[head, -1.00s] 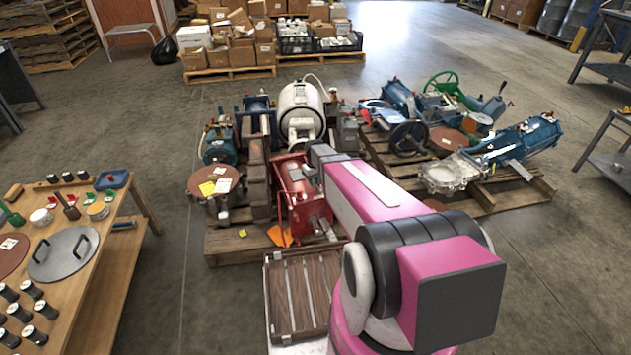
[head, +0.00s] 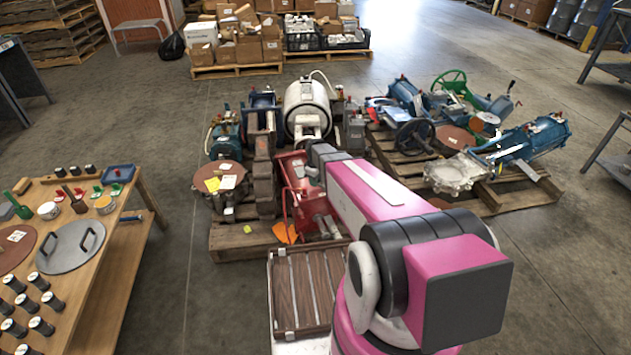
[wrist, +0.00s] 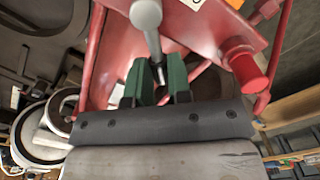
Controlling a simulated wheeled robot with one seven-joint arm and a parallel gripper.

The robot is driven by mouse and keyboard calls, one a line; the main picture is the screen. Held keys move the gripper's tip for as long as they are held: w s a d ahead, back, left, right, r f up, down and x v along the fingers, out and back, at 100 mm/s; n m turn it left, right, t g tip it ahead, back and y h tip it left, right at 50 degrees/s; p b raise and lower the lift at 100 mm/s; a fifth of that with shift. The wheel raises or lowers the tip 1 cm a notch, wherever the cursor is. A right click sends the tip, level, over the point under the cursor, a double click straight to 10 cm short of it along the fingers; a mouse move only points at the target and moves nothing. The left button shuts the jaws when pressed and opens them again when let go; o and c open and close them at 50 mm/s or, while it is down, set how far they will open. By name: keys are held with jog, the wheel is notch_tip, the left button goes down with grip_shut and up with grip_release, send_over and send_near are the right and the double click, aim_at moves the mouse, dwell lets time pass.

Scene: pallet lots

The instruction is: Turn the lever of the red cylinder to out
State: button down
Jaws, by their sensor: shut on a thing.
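The red cylinder (head: 293,186) stands on the near pallet, left of my pink arm in the head view, which covers part of it. In the wrist view its red frame (wrist: 200,30) fills the upper part. A grey lever (wrist: 147,18) with a rounded knob comes down from the top of that view. My gripper (wrist: 157,80) has green fingers closed on the lever's thin dark end. The fingertips are hidden from the head view by the arm. I cannot read any in or out marking.
A pallet (head: 240,241) carries the cylinder among other machine parts. A second pallet (head: 487,203) with blue valves is on the right. A wooden table (head: 122,252) with discs and small parts is on the left. Bare floor lies between.

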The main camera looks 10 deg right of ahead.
dwell(0.3)
jog(key=c, duration=1.1)
grip_release()
jog(key=shift+o, duration=0.2)
jog(key=shift+r, duration=0.1)
notch_tip(320, 180, up, 11)
jog(key=shift+w+f, duration=0.1)
jog(key=shift+f, duration=0.1)
jog(key=s+d+r+m, duration=0.1)
jog(key=s+r+m, duration=0.2)
jog(key=s, duration=0.7)
jog(key=s+d+r+m, duration=0.2)
jog(key=s+m, duration=0.5)
jog(key=s, duration=0.4)
jog(key=shift+s+r, duration=0.2)
jog(key=shift+r, duration=0.45)
